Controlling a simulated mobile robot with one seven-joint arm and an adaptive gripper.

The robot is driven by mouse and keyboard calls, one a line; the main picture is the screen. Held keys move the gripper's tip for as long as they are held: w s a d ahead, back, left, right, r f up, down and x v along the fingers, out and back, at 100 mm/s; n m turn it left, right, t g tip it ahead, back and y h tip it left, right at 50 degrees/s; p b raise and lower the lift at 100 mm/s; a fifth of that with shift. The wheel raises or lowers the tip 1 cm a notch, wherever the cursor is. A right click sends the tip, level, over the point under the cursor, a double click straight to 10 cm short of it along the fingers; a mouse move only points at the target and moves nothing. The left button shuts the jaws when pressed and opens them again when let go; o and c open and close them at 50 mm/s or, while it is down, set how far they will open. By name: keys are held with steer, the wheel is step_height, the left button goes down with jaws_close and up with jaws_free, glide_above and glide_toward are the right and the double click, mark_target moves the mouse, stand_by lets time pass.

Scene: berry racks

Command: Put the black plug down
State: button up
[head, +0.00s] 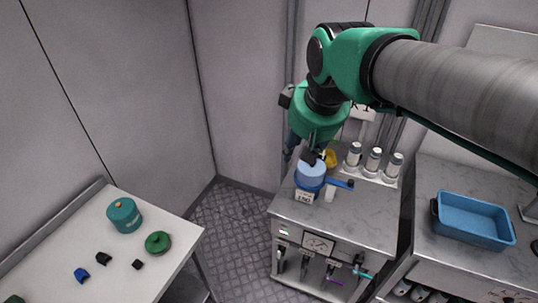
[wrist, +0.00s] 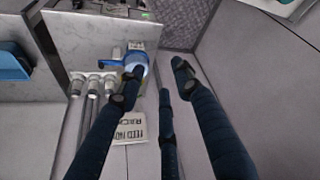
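My gripper (wrist: 158,78) has its dark fingers spread apart in the wrist view, with nothing seen between the tips. In the head view my gripper (head: 313,157) hangs over the blue pot on the middle counter; its tips are small and dark there. No black plug is seen in the fingers. Two small black pieces, one (head: 104,258) and another (head: 138,264), lie on the white table at the left, far from my gripper. I cannot tell whether either is the black plug.
The blue pot (head: 308,179) stands on the grey counter (head: 345,215), beside several white jars (head: 373,161). A blue tray (head: 470,222) is on the right counter. A teal canister (head: 124,216), a green round piece (head: 158,243) and a blue piece (head: 81,275) are on the white table (head: 125,285).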

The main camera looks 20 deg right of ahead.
steer(key=s+a+f+m, duration=0.1)
steer(key=s+a+f, duration=0.1)
steer(key=s, duration=0.3)
steer(key=s+a+f, duration=0.2)
steer(key=s+f, duration=0.1)
steer(key=s, duration=0.3)
steer(key=shift+a+f+m+t+y, duration=0.2)
steer(key=shift+m+t+y, duration=0.1)
steer(key=shift+m+t, duration=0.1)
steer(key=shift+s+r, duration=0.1)
steer(key=shift+o, duration=1.2)
